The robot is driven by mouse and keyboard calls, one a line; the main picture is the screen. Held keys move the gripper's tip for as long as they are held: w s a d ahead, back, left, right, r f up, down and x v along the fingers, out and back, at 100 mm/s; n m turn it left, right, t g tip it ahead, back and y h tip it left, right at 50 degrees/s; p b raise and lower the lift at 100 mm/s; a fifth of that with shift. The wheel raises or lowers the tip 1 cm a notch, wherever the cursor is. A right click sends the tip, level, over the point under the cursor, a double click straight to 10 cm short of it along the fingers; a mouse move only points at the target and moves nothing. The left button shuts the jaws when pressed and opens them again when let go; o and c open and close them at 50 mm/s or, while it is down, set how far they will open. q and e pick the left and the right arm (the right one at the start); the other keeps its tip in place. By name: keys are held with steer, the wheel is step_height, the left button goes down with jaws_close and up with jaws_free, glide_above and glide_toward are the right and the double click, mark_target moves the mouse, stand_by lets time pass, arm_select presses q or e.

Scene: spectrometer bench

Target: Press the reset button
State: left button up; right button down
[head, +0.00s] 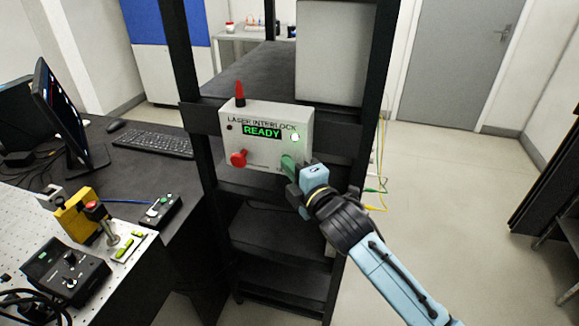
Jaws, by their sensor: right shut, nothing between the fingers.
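A pale grey laser interlock box (268,121) is mounted on the black rack. Its display (262,131) reads READY in green, and a small round light (295,137) glows at its right. A red knob (239,158) sits at its lower left. My right gripper (291,172) is shut and empty, with its tips at the lower right of the box front. A green part (287,161) shows right at the tips; it may be the reset button, mostly hidden by the gripper. I cannot tell if they touch. My left gripper is out of view.
The black rack (203,190) has uprights on both sides of the box. A desk at left holds a monitor (67,115) and keyboard (151,143). An optical bench with yellow and black devices (75,218) is front left.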

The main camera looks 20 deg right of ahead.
steer(key=shift+w+d+r, duration=0.2)
steer(key=shift+d+r, duration=0.1)
steer(key=shift+d, duration=0.1)
steer(key=shift+s+a+f+p, duration=0.1)
steer(key=shift+s+a+p, duration=0.25)
steer(key=shift+a, duration=0.1)
steer(key=a+v, duration=0.2)
steer(key=v, duration=1)
steer(key=shift+s+a+f, duration=0.2)
steer(key=shift+s+a, duration=0.15)
steer(key=shift+s, duration=0.2)
